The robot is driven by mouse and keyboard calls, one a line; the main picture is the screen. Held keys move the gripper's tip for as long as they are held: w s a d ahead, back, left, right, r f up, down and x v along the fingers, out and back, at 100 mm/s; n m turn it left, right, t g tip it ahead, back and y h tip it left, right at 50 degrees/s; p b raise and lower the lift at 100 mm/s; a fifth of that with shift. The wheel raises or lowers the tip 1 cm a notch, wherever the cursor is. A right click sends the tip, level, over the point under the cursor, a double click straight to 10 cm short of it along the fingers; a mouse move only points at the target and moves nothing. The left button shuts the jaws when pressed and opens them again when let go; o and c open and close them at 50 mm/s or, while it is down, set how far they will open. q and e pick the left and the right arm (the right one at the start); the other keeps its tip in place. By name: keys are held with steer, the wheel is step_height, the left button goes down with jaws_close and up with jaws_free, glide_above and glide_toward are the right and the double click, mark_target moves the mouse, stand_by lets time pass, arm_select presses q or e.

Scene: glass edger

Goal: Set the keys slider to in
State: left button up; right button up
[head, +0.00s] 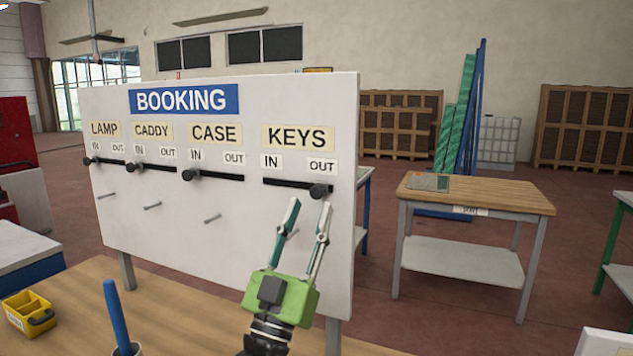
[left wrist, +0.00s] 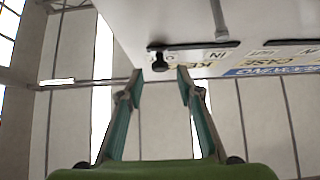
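The white BOOKING board (head: 150,240) stands upright on the wooden table. Its KEYS track (head: 285,182) is a black horizontal slot under the IN label (head: 272,162) and OUT label (head: 321,167). The dark keys slider knob (head: 319,190) sits at the right end, under OUT. My left gripper (head: 310,205) is open and empty, its teal fingers pointing up just below the knob. In the left wrist view, the knob (left wrist: 160,62) appears between and slightly beyond the fingertips (left wrist: 158,73). Whether they touch it I cannot tell. My right gripper is out of view.
The lamp (head: 88,161), caddy (head: 131,166) and case (head: 188,175) knobs sit at the left ends of their tracks. Several pegs, one of them here (head: 213,218), stick out below. A yellow bin (head: 28,314) and a blue-handled item (head: 117,318) are on the table.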

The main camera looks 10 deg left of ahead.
mark_target(314, 195)
arm_select(q)
steer(key=p+x, duration=0.1)
steer(key=x, duration=0.4)
steer(key=shift+w, duration=0.1)
steer(key=shift+a, duration=0.1)
jaws_close()
